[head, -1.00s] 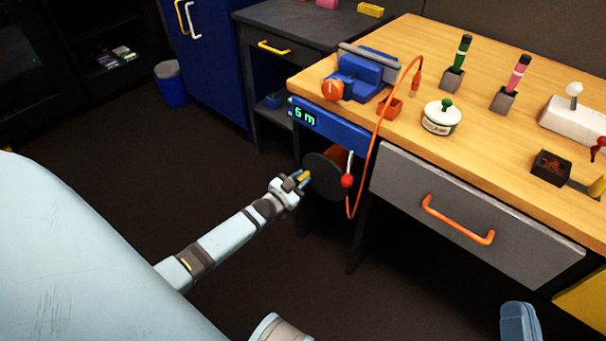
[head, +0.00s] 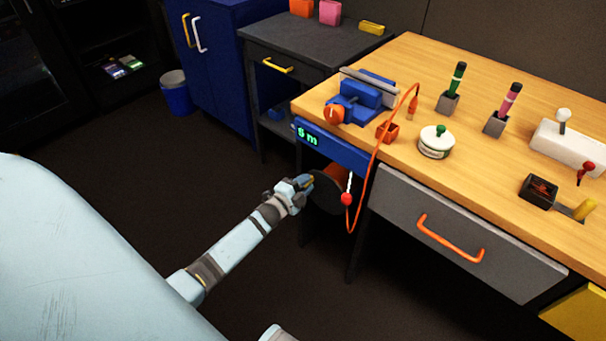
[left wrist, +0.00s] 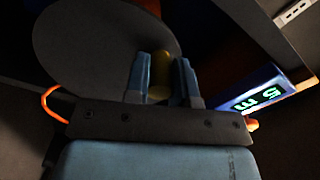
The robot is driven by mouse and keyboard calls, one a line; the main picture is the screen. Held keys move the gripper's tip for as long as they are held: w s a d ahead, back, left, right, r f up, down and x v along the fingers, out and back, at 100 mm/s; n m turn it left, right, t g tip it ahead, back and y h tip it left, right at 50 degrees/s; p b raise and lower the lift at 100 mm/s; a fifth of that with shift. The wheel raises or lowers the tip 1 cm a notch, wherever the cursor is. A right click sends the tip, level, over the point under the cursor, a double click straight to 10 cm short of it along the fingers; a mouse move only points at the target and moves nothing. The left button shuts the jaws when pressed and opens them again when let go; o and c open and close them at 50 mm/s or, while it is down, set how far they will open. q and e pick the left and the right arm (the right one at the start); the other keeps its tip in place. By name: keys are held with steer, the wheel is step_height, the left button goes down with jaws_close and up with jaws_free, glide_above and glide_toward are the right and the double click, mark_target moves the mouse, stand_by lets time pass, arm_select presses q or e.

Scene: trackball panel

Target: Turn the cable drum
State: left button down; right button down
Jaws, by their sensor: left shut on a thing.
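The cable drum (head: 327,193) hangs under the bench's left end, with a dark round flange facing my left arm and an orange core behind it. In the left wrist view its flange (left wrist: 85,45) fills the upper left. My left gripper (head: 308,182) is at the flange's upper left edge, shut on the drum's yellow handle (left wrist: 160,82), which stands between its two fingers. The blue display (head: 308,137) above the drum shows a green "5 m", also readable in the left wrist view (left wrist: 264,95). The orange cable (head: 374,160) loops from beside the drum up to the bench top. My right gripper is out of view.
A grey drawer (head: 410,225) with an orange handle is further right. The wooden bench top (head: 480,165) carries a blue vise (head: 362,98) and several other items. Open floor lies left of the drum.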

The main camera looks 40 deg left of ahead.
mark_target(320, 178)
arm_select(q)
steer(key=m, duration=0.1)
steer(key=d+r+m, duration=0.1)
steer(key=shift+r+m, duration=0.15)
steer(key=shift+m, duration=0.25)
steer(key=shift+d+r+m, duration=0.2)
steer(key=shift+d+m, duration=0.2)
steer(key=shift+m, duration=0.4)
steer(key=shift+s+d+r+m, duration=0.15)
steer(key=shift+d+m, duration=0.15)
steer(key=shift+m, duration=0.3)
steer(key=shift+d+r+m, duration=0.2)
steer(key=shift+d+m, duration=0.15)
steer(key=shift+m, duration=0.35)
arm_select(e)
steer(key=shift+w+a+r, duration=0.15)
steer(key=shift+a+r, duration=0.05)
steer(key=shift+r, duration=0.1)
arm_select(q)
steer(key=shift+d+b, duration=0.1)
steer(key=shift+b, duration=0.2)
steer(key=c, duration=1)
jaws_free()
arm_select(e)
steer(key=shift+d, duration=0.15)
